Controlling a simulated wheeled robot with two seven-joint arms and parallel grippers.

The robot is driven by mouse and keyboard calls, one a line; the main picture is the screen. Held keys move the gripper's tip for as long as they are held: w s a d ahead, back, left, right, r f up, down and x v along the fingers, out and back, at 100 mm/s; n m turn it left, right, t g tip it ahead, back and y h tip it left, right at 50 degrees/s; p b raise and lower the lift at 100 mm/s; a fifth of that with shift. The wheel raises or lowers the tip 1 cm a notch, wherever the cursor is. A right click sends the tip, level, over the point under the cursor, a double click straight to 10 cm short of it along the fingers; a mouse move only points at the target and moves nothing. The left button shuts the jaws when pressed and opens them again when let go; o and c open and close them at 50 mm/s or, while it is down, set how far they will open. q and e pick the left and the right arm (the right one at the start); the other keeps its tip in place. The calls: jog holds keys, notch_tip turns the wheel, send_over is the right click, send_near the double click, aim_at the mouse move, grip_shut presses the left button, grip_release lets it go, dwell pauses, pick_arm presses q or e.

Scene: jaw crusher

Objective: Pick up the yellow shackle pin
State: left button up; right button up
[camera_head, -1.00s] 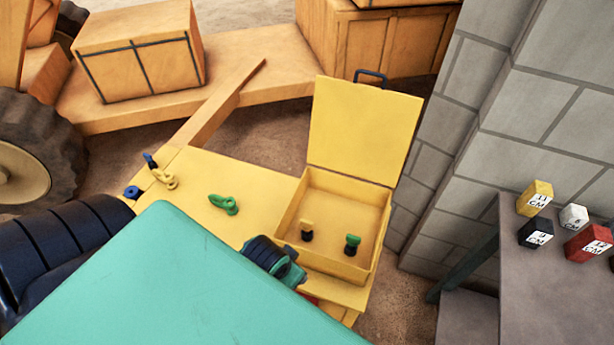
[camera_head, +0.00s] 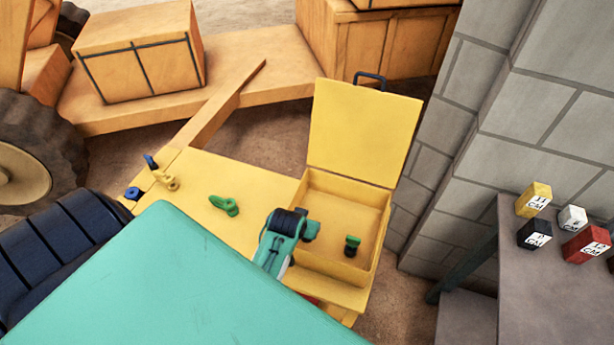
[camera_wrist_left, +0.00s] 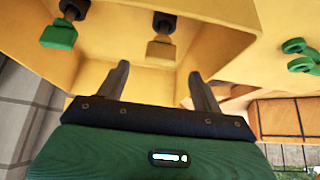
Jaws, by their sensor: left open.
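The yellow shackle pin (camera_wrist_left: 161,50) shows in the left wrist view, its yellow head toward me and its shank in a black holder inside the yellow box. My left gripper (camera_wrist_left: 161,82) is open, with its two fingers on either side of the pin's line and the pin's head just beyond the tips. Nothing is between the fingers. In the head view my left gripper (camera_head: 308,227) is at the left side of the box and hides the yellow pin. My right gripper is not in view.
A green pin (camera_head: 352,245) stands in the yellow box (camera_head: 383,230), also visible in the wrist view (camera_wrist_left: 60,34). The box's lid (camera_head: 362,130) stands open behind. A green shackle (camera_head: 224,205) and a yellow shackle (camera_head: 168,182) lie on the yellow surface to the left.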

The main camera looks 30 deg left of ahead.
pick_arm(q)
jog(key=shift+x, duration=1.4)
jog(key=p+x, duration=0.1)
jog(key=x, duration=0.3)
jog(key=shift+p, duration=0.3)
jog(key=shift+w+a+f, duration=0.15)
jog(key=shift+w+f, duration=0.1)
jog(key=shift+f, duration=0.2)
jog(key=c, duration=1.1)
jog(key=shift+r, duration=0.15)
